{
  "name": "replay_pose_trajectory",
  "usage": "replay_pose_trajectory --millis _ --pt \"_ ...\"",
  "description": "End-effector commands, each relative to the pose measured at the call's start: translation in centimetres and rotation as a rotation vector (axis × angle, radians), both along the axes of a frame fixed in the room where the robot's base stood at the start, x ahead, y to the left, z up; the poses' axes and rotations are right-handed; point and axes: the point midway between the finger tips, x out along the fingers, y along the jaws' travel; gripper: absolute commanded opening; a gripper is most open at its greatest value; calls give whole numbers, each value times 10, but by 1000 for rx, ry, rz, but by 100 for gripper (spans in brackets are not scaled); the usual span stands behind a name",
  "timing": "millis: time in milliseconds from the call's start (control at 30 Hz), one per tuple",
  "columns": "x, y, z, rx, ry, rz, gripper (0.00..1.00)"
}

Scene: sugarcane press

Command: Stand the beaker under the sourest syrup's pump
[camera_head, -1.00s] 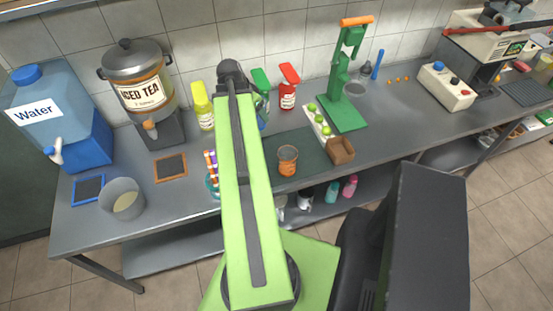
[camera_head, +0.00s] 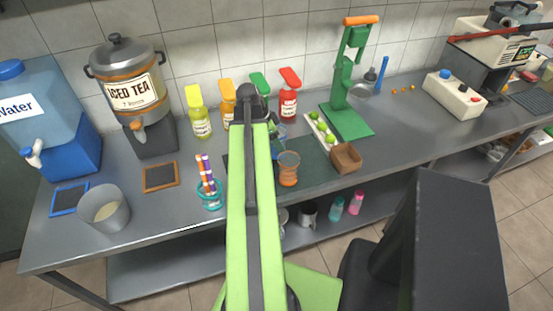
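Several pump bottles stand in a row along the back wall: a yellow-green one (camera_head: 201,122), an orange one (camera_head: 227,95), a green one (camera_head: 259,82) partly behind my arm, and a red one (camera_head: 289,100). Their labels are too small to read. A clear cup with amber contents (camera_head: 288,170), possibly the beaker, stands upright on the dark mat in front of the red bottle. A small bluish object (camera_head: 282,131) shows just right of my arm; I cannot tell what it is. My gripper is largely hidden behind my green arm, and its fingers cannot be made out.
On the left are a water dispenser (camera_head: 75,150), an iced tea urn (camera_head: 150,141), a grey cup (camera_head: 104,212) and a holder with markers (camera_head: 210,196). On the right are a green press (camera_head: 349,118), a tray of limes (camera_head: 322,132) and a brown box (camera_head: 346,158).

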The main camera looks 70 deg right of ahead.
Motion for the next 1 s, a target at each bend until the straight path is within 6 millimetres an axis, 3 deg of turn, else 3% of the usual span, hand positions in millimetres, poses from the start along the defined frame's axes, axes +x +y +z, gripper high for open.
replay_pose_trajectory --millis 33,167,400,800,833,900,1000 --pt "0 0 -8 0 0 0 15" --pt "0 0 -8 0 0 1 15" --pt "1 0 -45 0 0 2 15" --pt "1 0 -46 0 0 2 15" --pt "1 0 -45 0 0 2 68" --pt "1 0 -44 0 0 2 74" --pt "1 0 -44 0 0 3 74"
